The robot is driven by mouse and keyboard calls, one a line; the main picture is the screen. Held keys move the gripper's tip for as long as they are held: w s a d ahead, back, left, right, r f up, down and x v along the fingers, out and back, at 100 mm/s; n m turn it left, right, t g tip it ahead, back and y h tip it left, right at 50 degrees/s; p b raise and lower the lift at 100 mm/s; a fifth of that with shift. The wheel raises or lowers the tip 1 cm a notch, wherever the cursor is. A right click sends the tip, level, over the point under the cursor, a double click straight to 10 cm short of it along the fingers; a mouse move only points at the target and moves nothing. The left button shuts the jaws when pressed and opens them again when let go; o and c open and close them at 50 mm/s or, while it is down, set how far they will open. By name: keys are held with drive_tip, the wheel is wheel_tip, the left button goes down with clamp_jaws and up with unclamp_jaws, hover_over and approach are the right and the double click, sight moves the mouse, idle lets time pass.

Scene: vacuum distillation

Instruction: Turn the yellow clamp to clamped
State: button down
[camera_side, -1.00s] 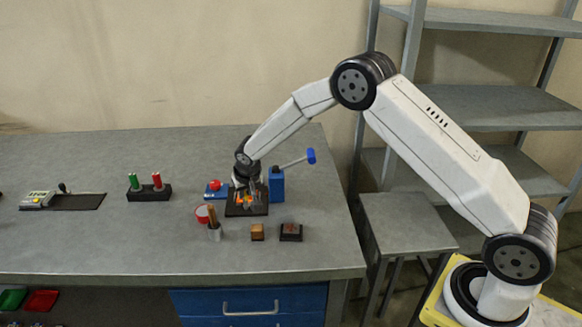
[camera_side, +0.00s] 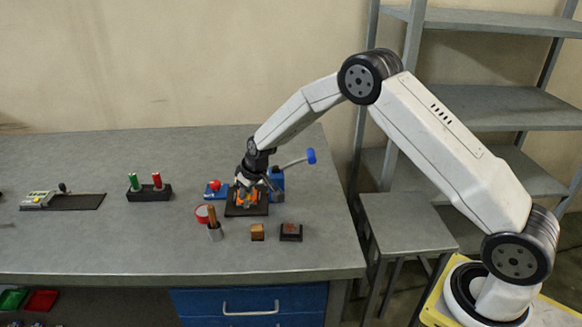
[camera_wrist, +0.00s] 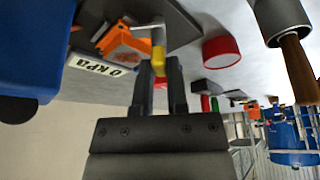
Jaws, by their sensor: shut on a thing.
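In the wrist view the yellow clamp (camera_wrist: 158,52) shows as a small yellow piece on a pale rod, between the tips of my gripper (camera_wrist: 158,82). The fingers are shut on it. An orange part (camera_wrist: 125,42) stands just left of it. In the side view my gripper (camera_side: 249,186) is low over the black base plate (camera_side: 236,211). Orange parts show beneath it there. The yellow clamp itself is too small and covered to make out in the side view.
A white label (camera_wrist: 100,64) reads "0 KPa". A blue box (camera_side: 277,180) with a blue-ended lever (camera_side: 311,156) stands close behind. A red lid (camera_side: 202,213), a wooden-handled tool (camera_side: 212,217) and a brown block (camera_side: 257,232) are in front.

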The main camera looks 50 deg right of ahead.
drive_tip(key=shift+d+n+y, duration=0.1)
drive_tip(key=shift+n+y, duration=0.6)
drive_tip(key=shift+n, duration=1.1)
drive_tip(key=shift+w+n+g+y, duration=0.1)
drive_tip(key=shift+n+g+y, duration=0.45)
drive_tip(key=shift+n, duration=1.15)
drive_tip(key=c, duration=0.6)
unclamp_jaws()
drive_tip(key=shift+c, duration=0.2)
drive_tip(key=shift+r, duration=0.15)
drive_tip(key=v, duration=0.7)
drive_tip(key=shift+d+r, duration=0.2)
drive_tip(key=shift+r, duration=0.05)
